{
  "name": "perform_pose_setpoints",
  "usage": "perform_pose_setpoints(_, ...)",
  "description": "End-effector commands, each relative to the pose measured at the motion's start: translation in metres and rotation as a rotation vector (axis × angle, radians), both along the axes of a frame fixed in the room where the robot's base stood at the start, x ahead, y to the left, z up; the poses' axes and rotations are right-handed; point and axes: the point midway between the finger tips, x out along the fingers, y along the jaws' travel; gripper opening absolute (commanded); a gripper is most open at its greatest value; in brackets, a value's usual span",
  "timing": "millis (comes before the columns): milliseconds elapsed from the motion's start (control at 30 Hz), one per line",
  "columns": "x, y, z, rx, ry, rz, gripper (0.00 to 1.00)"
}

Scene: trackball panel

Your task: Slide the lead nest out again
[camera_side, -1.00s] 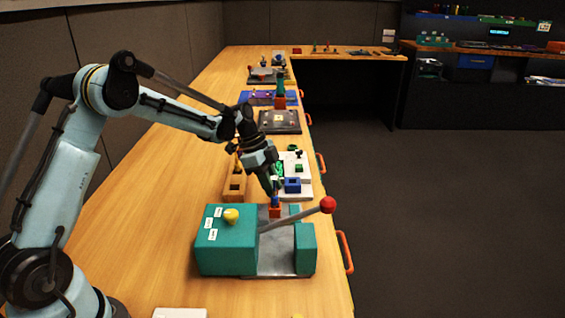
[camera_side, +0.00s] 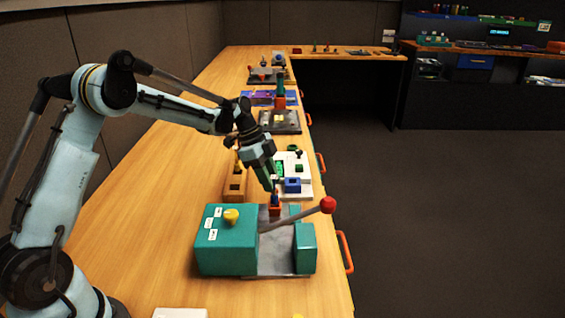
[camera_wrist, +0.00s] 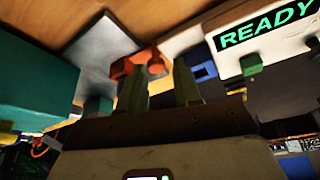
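The teal press (camera_side: 228,245) stands at the front of the bench, with a grey metal base plate (camera_side: 277,262) and a slanted lever ending in a red ball (camera_side: 328,205). An orange-red block, which looks like the lead nest (camera_side: 275,211), sits at the far end of the plate with a small blue piece (camera_side: 275,199) upright on it. In the wrist view the nest (camera_wrist: 122,67) lies just beyond my fingertips. My gripper (camera_side: 269,187) points down just above the blue piece. Its green fingers (camera_wrist: 161,70) are apart with nothing clearly held between them.
Behind the press are a wooden block (camera_side: 235,187) and a white panel with a blue socket block (camera_side: 292,185). In the wrist view a white unit displays READY (camera_wrist: 268,25). Orange handles (camera_side: 344,252) line the bench's right edge. The bench left of the press is mostly clear.

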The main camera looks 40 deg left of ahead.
Motion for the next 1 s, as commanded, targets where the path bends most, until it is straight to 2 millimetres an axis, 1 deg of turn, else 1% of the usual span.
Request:
perform_pose_setpoints(300,-0.01,0.023,0.059,0.0,0.001,0.003,0.33)
perform_pose_setpoints(400,-0.013,0.03,0.076,0.0,0.0,0.002,0.33)
perform_pose_setpoints(500,-0.014,0.034,0.087,0.0,0.0,0.002,0.33)
perform_pose_setpoints(700,-0.016,0.039,0.099,0.0,-0.001,0.003,0.33)
perform_pose_setpoints(1000,-0.016,0.039,0.1,0.0,0.0,0.002,0.33)
